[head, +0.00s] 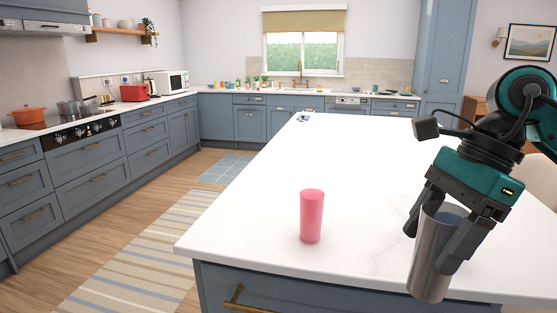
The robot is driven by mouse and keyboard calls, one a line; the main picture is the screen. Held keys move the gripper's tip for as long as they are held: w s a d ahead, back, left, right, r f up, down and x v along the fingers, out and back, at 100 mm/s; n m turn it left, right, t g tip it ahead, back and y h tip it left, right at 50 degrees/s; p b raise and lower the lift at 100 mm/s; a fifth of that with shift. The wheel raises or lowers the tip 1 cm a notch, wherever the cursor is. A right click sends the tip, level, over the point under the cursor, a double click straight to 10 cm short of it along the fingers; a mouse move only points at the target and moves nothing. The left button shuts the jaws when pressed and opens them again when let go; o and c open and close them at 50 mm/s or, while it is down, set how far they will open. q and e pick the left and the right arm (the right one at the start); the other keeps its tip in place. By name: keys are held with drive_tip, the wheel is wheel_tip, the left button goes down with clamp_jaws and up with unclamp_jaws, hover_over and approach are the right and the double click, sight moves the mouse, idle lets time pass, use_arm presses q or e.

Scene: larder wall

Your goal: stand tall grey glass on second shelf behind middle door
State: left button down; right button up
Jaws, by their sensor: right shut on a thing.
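The tall grey glass (428,268) is a metallic-looking tumbler at the lower right of the head view, tilted a little. My right gripper (427,243) is shut on it, with a finger on each side of its upper part. The glass appears in front of the white worktop's near edge; whether it touches the worktop I cannot tell. My left gripper does not show. No larder with a middle door and shelves can be made out for certain in this view.
A pink cylinder (312,216) stands upright on the white island worktop (260,215), left of the glass. The rest of the worktop is mostly clear. Blue drawers (85,170) line the left wall. A striped rug (140,255) lies on the floor. A tall blue cabinet (443,60) stands at the back right.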

sight(408, 277)
drive_tip(key=f+n+g, duration=0.1)
drive_tip(key=f+n, duration=0.1)
drive_tip(key=n, duration=0.1)
drive_tip(key=w+a+f+n+g+h, duration=0.1)
drive_tip(key=f+n, duration=0.1)
drive_tip(key=f, duration=0.1)
drive_tip(key=f+n+g, duration=0.1)
drive_tip(key=f+n, duration=0.2)
drive_tip(key=shift+w+a+f+n+h, duration=0.15)
drive_tip(key=shift+w+a+n+h, duration=0.05)
drive_tip(key=shift+a+n+h, duration=0.1)
wheel_tip(408, 277, down, 8)
drive_tip(key=n+h, duration=0.3)
drive_tip(key=n, duration=0.5)
drive_tip(key=shift+s+d+f+g, duration=0.2)
drive_tip(key=shift+d+g, duration=0.1)
drive_tip(key=shift+g, duration=0.1)
drive_tip(key=shift+a, duration=0.1)
